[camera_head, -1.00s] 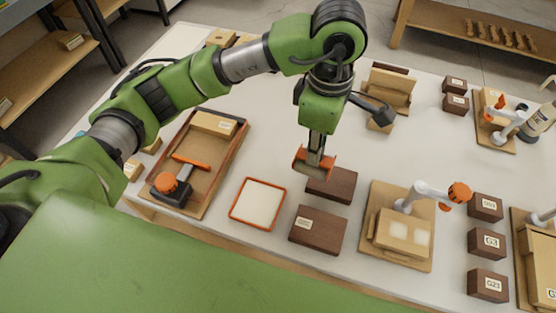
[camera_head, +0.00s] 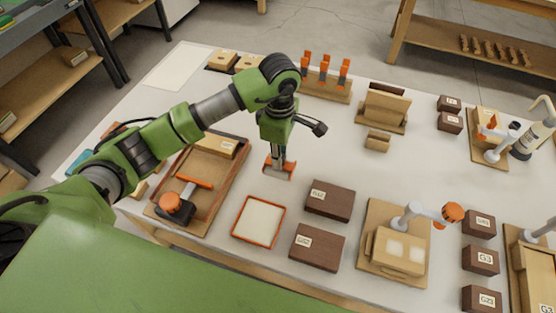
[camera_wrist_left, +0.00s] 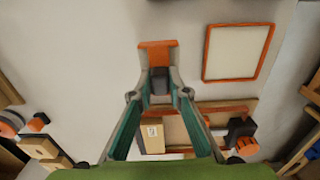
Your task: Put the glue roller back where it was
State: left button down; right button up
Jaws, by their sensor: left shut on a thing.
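My left gripper (camera_head: 278,156) points down over the white bench, shut on an orange-and-grey tool that looks like the glue roller (camera_head: 279,172). The roller's orange end and dark middle also show between the fingers in the left wrist view (camera_wrist_left: 157,57). It is beyond the orange-rimmed pale pad (camera_head: 258,220) and right of the brown wooden tray (camera_head: 212,172). I cannot tell whether it touches the bench. My right gripper is out of view.
The tray holds a labelled box (camera_head: 217,144) and a black-and-orange tool (camera_head: 175,205). Two dark labelled blocks (camera_head: 330,200) (camera_head: 317,247) lie right of the pad. A rack (camera_head: 325,92) with orange-handled tools stands behind. The bench between gripper and rack is clear.

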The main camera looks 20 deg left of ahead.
pick_arm(q)
jog(key=f, duration=0.1)
jog(key=f+p, duration=0.1)
jog(key=f, duration=0.1)
jog(key=shift+w+a+f+p, duration=0.1)
jog(key=shift+a+f+p, duration=0.1)
jog(key=shift+p, duration=0.1)
jog(key=shift+f, duration=0.1)
jog(key=shift+f, duration=0.1)
jog(key=shift+f+b, duration=0.15)
jog(key=shift+b, duration=0.2)
jog(key=c, duration=1.9)
grip_release()
